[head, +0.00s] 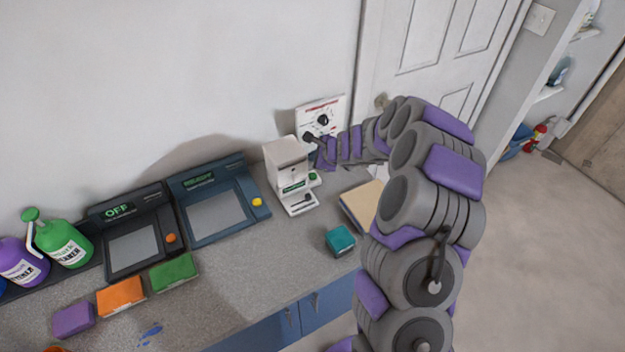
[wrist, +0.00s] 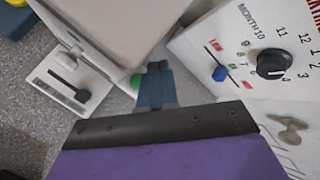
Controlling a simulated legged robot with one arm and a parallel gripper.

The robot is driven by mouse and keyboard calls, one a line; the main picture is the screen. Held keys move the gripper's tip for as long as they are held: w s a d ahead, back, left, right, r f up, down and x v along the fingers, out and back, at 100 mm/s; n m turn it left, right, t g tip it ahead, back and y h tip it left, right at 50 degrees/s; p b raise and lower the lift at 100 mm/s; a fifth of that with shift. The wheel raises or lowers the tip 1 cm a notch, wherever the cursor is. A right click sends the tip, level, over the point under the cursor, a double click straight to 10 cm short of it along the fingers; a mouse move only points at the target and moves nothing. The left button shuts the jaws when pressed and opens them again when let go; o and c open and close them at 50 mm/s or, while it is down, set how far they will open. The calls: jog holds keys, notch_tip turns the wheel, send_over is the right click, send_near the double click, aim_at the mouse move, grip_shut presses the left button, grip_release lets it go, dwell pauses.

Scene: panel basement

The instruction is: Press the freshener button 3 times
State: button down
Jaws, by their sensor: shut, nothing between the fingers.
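The white freshener dispenser (head: 287,160) stands on the counter against the wall, with a small lit green display on its front. A round green button (head: 313,177) sits at its right side; the button also shows in the wrist view (wrist: 137,81), partly hidden.
A white dial panel (wrist: 225,45) with a black knob is on the wall close by. Two consoles, a dark one (head: 138,246) and a blue one (head: 215,214), stand left. A teal block (head: 340,240) and a tan book-like object (head: 361,204) lie nearer the front.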

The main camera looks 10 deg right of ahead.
aim_at(314, 177)
jog(key=shift+f+b, duration=1.75)
jog(key=shift+f, duration=0.75)
jog(key=shift+f, duration=0.1)
jog(key=shift+f+b, duration=0.3)
jog(key=shift+f+b, duration=0.35)
jog(key=shift+f, duration=0.05)
dwell(0.6)
jog(key=shift+r, duration=0.1)
jog(key=shift+r+p, duration=0.75)
jog(key=shift+p, duration=0.1)
jog(key=shift+r, duration=0.1)
notch_tip(314, 177, up, 5)
jog(key=p, duration=0.4)
jog(key=shift+p, duration=0.35)
